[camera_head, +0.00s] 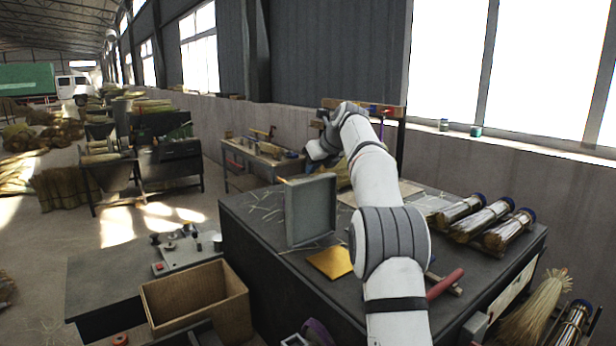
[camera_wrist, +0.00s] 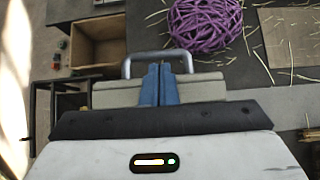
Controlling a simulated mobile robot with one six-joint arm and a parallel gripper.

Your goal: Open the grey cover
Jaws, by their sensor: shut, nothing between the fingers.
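The grey cover (camera_head: 311,211) stands roughly upright, like a shallow panel with a raised rim, at the left part of the dark worktable (camera_head: 262,232). In the wrist view the grey cover (camera_wrist: 110,96) shows edge-on below a grey bar handle (camera_wrist: 134,60). My gripper (camera_wrist: 160,68) has its two blue fingers together, with tips close to the handle's middle and nothing held. I cannot tell whether they touch the handle. In the head view my gripper's end is partly hidden by my own arm, above and behind the cover.
A purple ball of twine (camera_wrist: 205,22) lies near the handle. An open wooden box (camera_head: 196,300) stands at lower left. A yellow piece (camera_head: 330,262) lies before the cover.

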